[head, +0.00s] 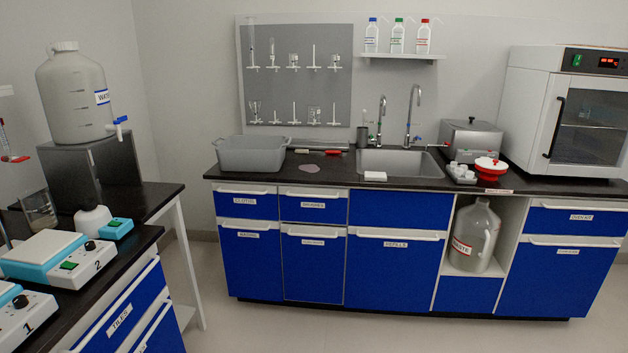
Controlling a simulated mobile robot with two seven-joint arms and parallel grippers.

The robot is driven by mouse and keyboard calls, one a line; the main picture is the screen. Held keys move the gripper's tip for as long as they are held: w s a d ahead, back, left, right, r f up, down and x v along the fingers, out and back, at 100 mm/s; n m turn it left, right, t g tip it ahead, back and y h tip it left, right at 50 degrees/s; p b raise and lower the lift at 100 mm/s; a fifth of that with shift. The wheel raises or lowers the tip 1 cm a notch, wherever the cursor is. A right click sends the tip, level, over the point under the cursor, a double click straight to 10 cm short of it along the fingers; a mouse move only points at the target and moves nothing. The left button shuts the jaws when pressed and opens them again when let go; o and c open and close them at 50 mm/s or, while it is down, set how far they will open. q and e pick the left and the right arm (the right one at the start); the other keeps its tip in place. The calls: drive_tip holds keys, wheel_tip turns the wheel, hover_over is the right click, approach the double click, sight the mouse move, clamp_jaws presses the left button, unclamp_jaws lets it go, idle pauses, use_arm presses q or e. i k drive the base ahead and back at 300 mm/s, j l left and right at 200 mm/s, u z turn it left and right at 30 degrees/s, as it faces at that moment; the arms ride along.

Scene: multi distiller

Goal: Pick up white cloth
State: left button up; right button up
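A small white flat item (375,176) lies at the front edge of the black counter (255,181), just before the sink. It looks like a folded white cloth, but it is too small to be sure. A flat, pale pinkish-grey piece (310,168) with an uneven outline lies on the counter left of the sink; it could also be a cloth. Nothing touches either one. Neither of my grippers is in view.
A grey tub (253,153) stands left on the counter, with brushes (333,153) behind. The sink (400,162) has tall taps. A red-and-white container (490,168) and oven (566,112) stand right. A side bench (85,290) is at left; the middle floor (300,325) is clear.

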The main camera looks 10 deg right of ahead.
sight(369, 175)
drive_tip(key=i, duration=1.2)
